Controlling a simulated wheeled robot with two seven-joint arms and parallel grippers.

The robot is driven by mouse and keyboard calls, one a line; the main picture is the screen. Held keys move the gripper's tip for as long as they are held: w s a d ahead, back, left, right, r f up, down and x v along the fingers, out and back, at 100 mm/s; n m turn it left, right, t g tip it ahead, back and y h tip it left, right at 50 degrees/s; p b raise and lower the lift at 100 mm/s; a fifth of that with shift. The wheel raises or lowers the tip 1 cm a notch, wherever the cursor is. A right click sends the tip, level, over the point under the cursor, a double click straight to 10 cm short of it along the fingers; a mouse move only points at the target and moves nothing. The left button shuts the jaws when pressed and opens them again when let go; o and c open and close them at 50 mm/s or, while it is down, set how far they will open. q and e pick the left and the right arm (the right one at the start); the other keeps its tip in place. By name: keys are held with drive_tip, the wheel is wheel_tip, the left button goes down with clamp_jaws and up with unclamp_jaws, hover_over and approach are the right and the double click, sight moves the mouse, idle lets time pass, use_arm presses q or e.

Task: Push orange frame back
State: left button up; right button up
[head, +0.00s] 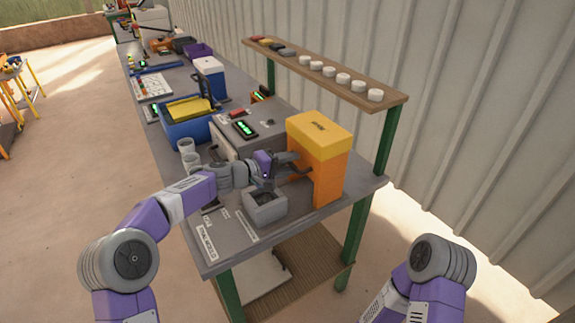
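The orange frame (328,182) is an upright press body with a yellow top (319,129), standing near the right front corner of the workbench. A grey open-topped block mould (264,208) sits on the bench just left of its foot. My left gripper (268,184) points down above the mould, close to the left side of the orange frame. Whether it touches the frame I cannot tell. Its fingers are small and dark, and their opening is unclear. My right gripper is out of view; only part of that arm shows at lower right.
A grey control box with a green display (243,128) stands behind my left forearm. Light cups (187,147) and a blue bin (184,127) with a yellow tray stand farther left. A raised wooden shelf (393,97) with several white discs runs along the wall side.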

use_arm(q)
drive_tip(key=shift+s+a, duration=0.1)
drive_tip(key=v, duration=0.7)
drive_tip(key=shift+a, duration=0.25)
drive_tip(key=shift+s, duration=0.1)
